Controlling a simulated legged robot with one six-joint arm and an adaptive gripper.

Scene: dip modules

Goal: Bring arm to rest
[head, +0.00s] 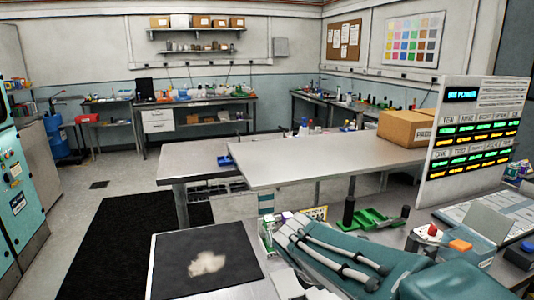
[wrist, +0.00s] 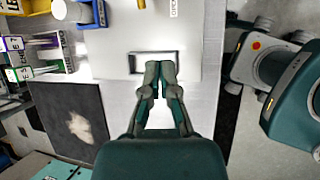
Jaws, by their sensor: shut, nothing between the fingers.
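My gripper (wrist: 158,82) is in the wrist view, at the middle, with its fingers together and nothing between them. It points at a pale panel (wrist: 115,50) with a dark rectangular slot (wrist: 154,64); the fingertips overlap the slot's lower edge in the picture, and I cannot tell whether they touch it.
A dark mat (head: 205,258) with a pale patch lies on the near bench. A display panel (head: 472,140) stands at right by a cardboard box (head: 405,128). Racked tubes (wrist: 40,55) stand upper left in the wrist view.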

